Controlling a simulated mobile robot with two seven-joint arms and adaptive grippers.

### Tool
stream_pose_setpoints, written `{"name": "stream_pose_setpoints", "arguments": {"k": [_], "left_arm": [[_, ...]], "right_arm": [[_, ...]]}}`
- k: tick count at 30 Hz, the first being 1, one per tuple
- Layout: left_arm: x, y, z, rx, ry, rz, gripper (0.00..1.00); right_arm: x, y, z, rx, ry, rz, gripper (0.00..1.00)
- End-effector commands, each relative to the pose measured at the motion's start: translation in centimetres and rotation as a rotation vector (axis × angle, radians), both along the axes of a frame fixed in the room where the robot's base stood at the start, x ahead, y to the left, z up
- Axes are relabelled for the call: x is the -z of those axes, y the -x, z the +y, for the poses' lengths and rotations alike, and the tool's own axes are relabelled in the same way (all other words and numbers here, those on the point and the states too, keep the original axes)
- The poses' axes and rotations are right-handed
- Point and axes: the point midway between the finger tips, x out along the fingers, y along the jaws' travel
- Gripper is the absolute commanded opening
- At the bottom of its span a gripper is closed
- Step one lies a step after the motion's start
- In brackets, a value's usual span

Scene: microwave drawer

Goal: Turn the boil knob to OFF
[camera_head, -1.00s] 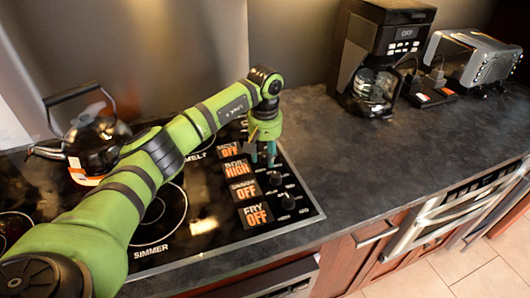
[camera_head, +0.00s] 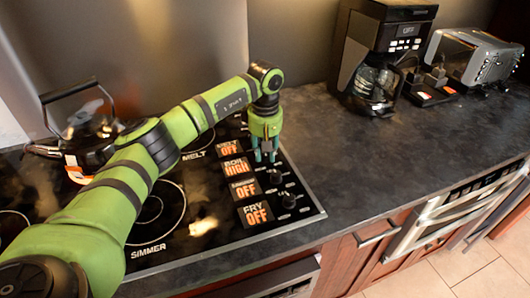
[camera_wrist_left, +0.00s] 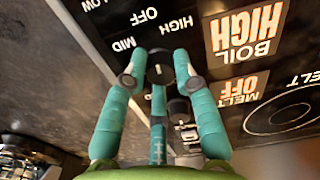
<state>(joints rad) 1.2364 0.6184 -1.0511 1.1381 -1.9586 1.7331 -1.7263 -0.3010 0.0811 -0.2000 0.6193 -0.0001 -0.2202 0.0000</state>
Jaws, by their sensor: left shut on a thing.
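The boil knob (camera_wrist_left: 160,72) is a small dark knob on the black stove panel, in the left wrist view between the teal fingertips of my left gripper (camera_wrist_left: 160,68). In the head view my left gripper (camera_head: 264,156) points down onto the knob row beside the boil label and hides the boil knob. Its fingers are shut on the knob. The boil label (camera_head: 237,167) reads HIGH in orange, and it reads HIGH in the wrist view (camera_wrist_left: 248,35) too. OFF, HIGH and MID marks surround the knob. My right gripper is not in view.
The melt (camera_head: 229,148), simmer (camera_head: 244,189) and fry (camera_head: 256,214) labels show OFF. Other knobs (camera_head: 289,201) stand close by in the same row. A kettle (camera_head: 90,145) stands at the left. A coffee maker (camera_head: 385,45) and toaster (camera_head: 470,60) stand at the back right.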

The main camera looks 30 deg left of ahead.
Motion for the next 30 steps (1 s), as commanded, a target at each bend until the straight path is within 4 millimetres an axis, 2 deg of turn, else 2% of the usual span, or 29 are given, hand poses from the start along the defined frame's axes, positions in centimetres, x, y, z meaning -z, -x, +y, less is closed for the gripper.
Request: {"name": "stream_pose_setpoints", "arguments": {"k": [1,30], "left_arm": [[0.5,0.3,-0.2,-0.038,0.001,0.015,0.0],[0.5,0.0,-0.5,-0.956,0.001,0.012,0.0]], "right_arm": [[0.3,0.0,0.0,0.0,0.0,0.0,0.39],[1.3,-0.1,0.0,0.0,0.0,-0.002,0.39]]}}
